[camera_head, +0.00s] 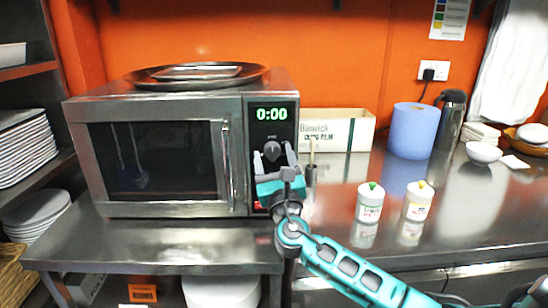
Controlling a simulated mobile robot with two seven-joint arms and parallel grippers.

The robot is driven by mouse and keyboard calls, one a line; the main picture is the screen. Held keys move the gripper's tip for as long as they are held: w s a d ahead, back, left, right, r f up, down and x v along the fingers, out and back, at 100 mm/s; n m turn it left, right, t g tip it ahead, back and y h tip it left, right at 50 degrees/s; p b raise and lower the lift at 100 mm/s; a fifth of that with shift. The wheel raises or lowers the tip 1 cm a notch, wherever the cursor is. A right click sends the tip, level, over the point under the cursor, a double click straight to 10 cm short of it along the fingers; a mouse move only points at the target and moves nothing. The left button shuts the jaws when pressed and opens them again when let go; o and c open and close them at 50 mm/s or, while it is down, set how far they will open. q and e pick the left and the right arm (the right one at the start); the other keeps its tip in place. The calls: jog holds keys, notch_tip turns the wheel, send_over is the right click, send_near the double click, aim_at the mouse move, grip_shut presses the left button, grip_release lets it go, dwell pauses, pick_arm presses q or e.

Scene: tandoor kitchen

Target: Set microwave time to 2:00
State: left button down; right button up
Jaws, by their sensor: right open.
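The microwave (155,152) stands on the steel counter with its door shut. Its green display (271,114) reads 0:00. A dark round dial (272,150) sits below the display on the control panel. My right gripper (274,157) is open in front of the panel, its fingers pointing up on either side of the dial's lower part. I cannot tell whether the fingers touch the dial. The gripper hides the lower panel, where a bit of red (257,206) shows. My left gripper is not in view.
A tray and pan (195,75) lie on top of the microwave. Two small white bottles (370,203) stand on the counter to the right. Behind are a film box (345,130), a blue roll (411,130) and a steel flask (449,118). Plates (22,147) fill the left shelves.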

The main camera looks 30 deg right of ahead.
jog(key=c, duration=1)
jog(key=shift+c, duration=0.2)
